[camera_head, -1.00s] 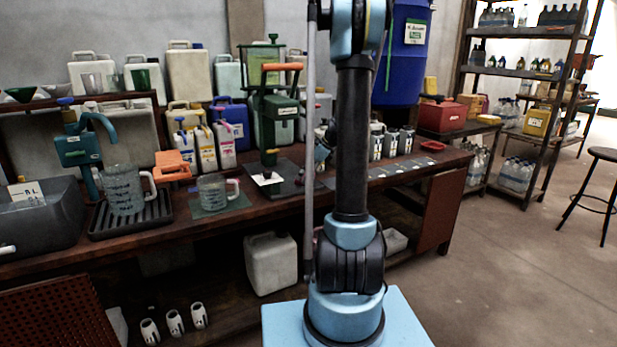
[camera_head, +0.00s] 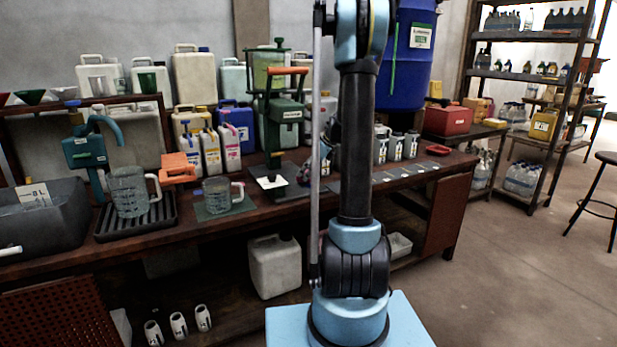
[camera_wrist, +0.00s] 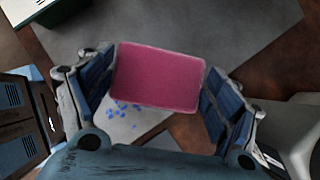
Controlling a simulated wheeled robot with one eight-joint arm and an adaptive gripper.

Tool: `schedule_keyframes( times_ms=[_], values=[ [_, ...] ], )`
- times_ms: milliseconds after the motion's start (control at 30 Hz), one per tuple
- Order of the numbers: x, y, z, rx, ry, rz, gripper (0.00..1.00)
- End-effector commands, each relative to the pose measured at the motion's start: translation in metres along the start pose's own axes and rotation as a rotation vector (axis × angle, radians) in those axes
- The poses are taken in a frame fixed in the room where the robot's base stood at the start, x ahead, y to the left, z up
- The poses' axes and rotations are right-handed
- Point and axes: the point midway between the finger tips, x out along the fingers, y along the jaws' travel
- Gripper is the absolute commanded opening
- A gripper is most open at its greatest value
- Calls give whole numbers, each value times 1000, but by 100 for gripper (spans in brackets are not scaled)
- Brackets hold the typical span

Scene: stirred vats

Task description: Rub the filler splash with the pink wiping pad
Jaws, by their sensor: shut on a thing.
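The pink wiping pad (camera_wrist: 158,76) is held between the two blue-padded fingers of my gripper (camera_wrist: 160,78) in the wrist view. The fingers are shut on its left and right sides, and its broad face is toward the camera. The filler splash (camera_wrist: 122,109) shows as several small blue drops on a pale grey surface, just below the pad's lower left edge in the picture. Part of the splash may be hidden behind the pad. I cannot tell whether the pad touches the surface. In the head view my arm hides most of the gripper, and the splash cannot be made out.
The green filler stand (camera_head: 277,115) with an orange handle is on the brown bench. A measuring jug (camera_head: 217,196) and a larger jug (camera_head: 128,192) stand to its left. White bottles (camera_head: 397,146) stand right of my arm. Open floor lies at the right.

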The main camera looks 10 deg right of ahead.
Motion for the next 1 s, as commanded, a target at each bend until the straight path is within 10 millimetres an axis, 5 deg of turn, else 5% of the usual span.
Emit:
schedule_keyframes(
  times_ms=[500, 1000],
  values=[
    [-33, 0, 22, 0, 0, 0, 63],
    [-40, 0, 28, 3, -7, -1, 63]
  ],
)
